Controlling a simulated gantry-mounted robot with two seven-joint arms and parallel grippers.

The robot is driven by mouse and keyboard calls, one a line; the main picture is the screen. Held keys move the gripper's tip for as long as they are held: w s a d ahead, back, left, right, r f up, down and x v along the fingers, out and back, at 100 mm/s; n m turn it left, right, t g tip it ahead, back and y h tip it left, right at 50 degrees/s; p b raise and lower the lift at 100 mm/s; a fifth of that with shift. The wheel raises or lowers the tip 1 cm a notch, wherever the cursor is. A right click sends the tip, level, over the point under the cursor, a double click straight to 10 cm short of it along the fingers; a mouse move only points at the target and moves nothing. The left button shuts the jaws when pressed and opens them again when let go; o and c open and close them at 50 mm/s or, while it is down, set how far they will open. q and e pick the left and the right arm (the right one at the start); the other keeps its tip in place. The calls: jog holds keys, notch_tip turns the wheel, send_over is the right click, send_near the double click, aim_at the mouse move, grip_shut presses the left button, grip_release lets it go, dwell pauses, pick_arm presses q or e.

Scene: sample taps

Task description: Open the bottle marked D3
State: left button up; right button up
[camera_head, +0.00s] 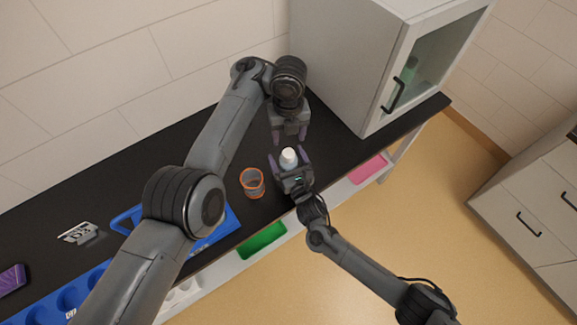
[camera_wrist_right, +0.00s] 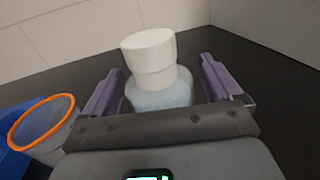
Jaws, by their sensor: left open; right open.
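A bottle with a white cap (camera_head: 288,155) stands upright on the dark bench. In the right wrist view its white cap (camera_wrist_right: 150,50) sits on a pale blue body (camera_wrist_right: 162,93); no D3 marking is legible on it. My right gripper (camera_head: 289,162) is open, with one purple finger on each side of the bottle; gaps show beside it in the right wrist view (camera_wrist_right: 163,88). My left gripper (camera_head: 290,136) is open and empty, just beyond the bottle in the head view, fingers pointing toward it. The bottle's lower part is hidden by my right gripper.
An orange-rimmed cup (camera_head: 252,183) stands left of the bottle. A blue tray (camera_head: 216,236), a white card (camera_head: 79,233) with unclear characters, a blue rack (camera_head: 62,303) and a purple device (camera_head: 12,280) lie further left. A glass-door cabinet (camera_head: 345,70) stands behind right.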

aim_at(288, 153)
grip_shut()
pick_arm(q)
jog(key=m, duration=0.8)
jog(key=shift+f+m, duration=0.1)
jog(key=shift+m, duration=0.2)
jog(key=shift+f, duration=3.95)
